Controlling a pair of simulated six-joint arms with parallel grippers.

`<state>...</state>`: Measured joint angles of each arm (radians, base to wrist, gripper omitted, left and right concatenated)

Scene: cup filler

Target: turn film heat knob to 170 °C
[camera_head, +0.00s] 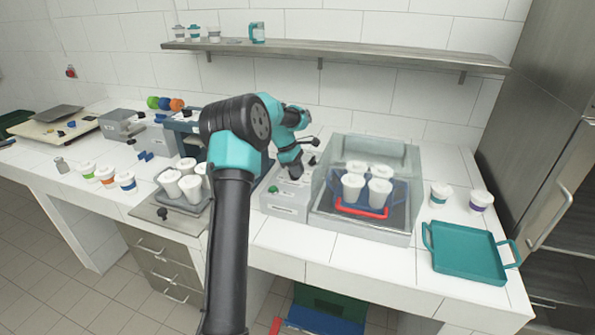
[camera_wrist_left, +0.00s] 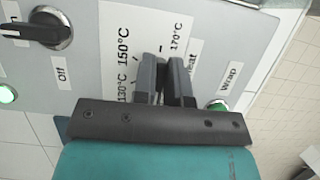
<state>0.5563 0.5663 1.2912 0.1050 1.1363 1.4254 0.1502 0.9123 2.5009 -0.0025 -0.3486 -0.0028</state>
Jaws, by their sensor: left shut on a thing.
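The film heat knob is mostly hidden between the fingers of my left gripper (camera_wrist_left: 168,72) in the left wrist view, so its pointer cannot be read. The fingers are shut on it, close to the grey control panel (camera_wrist_left: 100,75). The printed marks 130 °C, 150 °C (camera_wrist_left: 123,47) and 170 °C (camera_wrist_left: 180,36) show around the fingers, with 170 °C just beyond the tips. In the head view my left gripper (camera_head: 297,168) reaches down onto the control box (camera_head: 285,208) of the wrapping machine.
A clear-walled chamber (camera_head: 400,155) with several white cups stands right of the box. A teal tray (camera_head: 465,255) lies further right.

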